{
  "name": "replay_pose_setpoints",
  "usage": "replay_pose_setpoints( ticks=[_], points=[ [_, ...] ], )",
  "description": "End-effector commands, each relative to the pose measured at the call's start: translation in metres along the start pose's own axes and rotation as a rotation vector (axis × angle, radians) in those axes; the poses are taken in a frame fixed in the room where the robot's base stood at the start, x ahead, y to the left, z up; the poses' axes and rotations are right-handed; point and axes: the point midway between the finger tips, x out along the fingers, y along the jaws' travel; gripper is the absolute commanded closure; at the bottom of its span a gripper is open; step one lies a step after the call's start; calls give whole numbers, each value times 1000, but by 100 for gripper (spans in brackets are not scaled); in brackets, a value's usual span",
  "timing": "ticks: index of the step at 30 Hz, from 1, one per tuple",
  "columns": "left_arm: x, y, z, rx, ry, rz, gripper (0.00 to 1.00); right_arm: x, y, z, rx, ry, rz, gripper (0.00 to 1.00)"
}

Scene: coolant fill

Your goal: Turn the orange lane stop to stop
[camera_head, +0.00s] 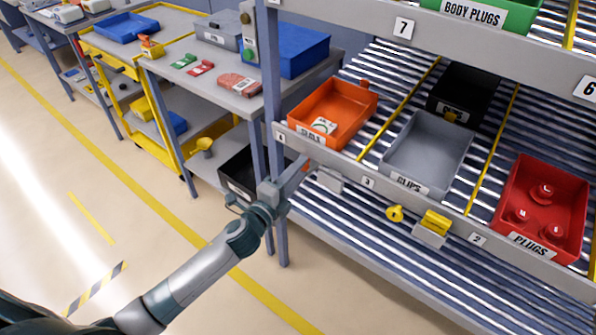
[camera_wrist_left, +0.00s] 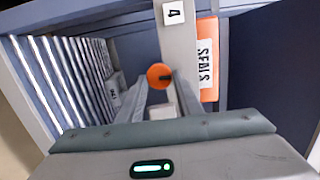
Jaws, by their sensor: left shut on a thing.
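The orange lane stop (camera_wrist_left: 158,76) is a round knob with a dark mark on its face, on the front rail of the rack near the label 4 (camera_wrist_left: 174,13). In the left wrist view the mark points to the right. My left gripper (camera_wrist_left: 160,88) is shut on the knob, one finger on each side. In the head view the left gripper (camera_head: 300,172) is at the rack's left front corner, below the orange SEALS bin (camera_head: 345,112). The knob is mostly hidden there by the fingers. My right gripper is not in view.
A yellow lane stop (camera_head: 395,213) and a yellow block (camera_head: 436,220) sit on the rail to the right. A grey CLIPS bin (camera_head: 428,150) and red PLUGS bin (camera_head: 555,190) stand on the rollers. A rack post (camera_head: 279,235) stands close to my left arm. Open floor lies left.

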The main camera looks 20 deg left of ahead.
Motion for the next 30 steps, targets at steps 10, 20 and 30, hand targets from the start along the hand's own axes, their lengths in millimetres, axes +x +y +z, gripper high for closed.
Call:
replay_pose_setpoints(
  ticks=[10, 20, 30],
  points=[
    [0, 1, 0, 1, 1, 2, 50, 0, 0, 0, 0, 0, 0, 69],
    [-5, 1, 0, 0, 1, 1, 50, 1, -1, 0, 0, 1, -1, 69],
    [-46, 3, 0, 0, 1, 3, 50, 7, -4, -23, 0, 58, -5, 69]
  ],
)
